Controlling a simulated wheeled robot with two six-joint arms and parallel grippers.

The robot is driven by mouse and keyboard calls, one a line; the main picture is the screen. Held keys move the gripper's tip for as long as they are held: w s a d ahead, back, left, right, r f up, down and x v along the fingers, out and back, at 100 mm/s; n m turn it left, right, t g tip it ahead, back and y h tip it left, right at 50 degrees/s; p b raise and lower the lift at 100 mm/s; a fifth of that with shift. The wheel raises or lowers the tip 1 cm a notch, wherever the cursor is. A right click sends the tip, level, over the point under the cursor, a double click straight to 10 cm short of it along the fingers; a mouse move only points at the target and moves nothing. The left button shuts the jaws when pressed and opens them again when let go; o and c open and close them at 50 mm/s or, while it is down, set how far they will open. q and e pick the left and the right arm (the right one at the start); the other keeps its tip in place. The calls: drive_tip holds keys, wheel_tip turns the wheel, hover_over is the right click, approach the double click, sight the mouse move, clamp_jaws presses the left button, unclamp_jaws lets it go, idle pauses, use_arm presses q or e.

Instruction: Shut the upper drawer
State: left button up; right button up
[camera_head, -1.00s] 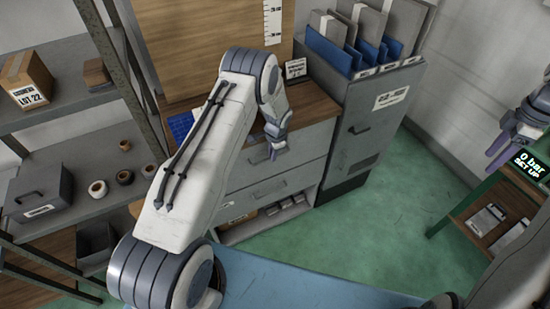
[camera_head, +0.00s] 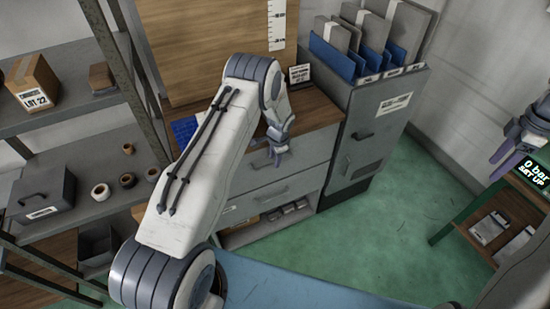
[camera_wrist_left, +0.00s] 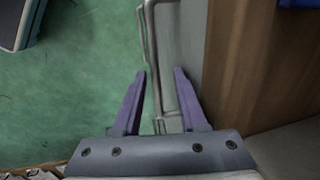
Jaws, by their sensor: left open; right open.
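The grey drawer unit with a wooden top stands in the middle of the head view. Its upper drawer (camera_head: 308,148) lies just under the top, and how far it stands out is hard to tell. The lower drawer (camera_head: 300,187) is below it. My left gripper (camera_head: 277,157) is open in front of the upper drawer and hides part of it. In the left wrist view the open fingers (camera_wrist_left: 158,78) point along the drawer front, with a wire handle (camera_wrist_left: 153,40) running between them. Contact with the handle cannot be told. My right gripper (camera_head: 497,157) is open and empty at the right.
A grey file cabinet (camera_head: 365,135) with blue folders stands right of the drawers. A shelf rack (camera_head: 75,122) with boxes and rolls is at the left. A green-framed cart (camera_head: 462,222) is at the right. Green floor (camera_head: 400,235) is clear between.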

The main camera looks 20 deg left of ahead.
use_arm(q)
wheel_tip(320, 180, up, 12)
drive_tip(key=s+d, duration=0.1)
drive_tip(key=shift+s+d+f, duration=0.15)
drive_tip(key=shift+s+d, duration=0.1)
drive_tip(key=shift+s, duration=0.1)
idle(1.4)
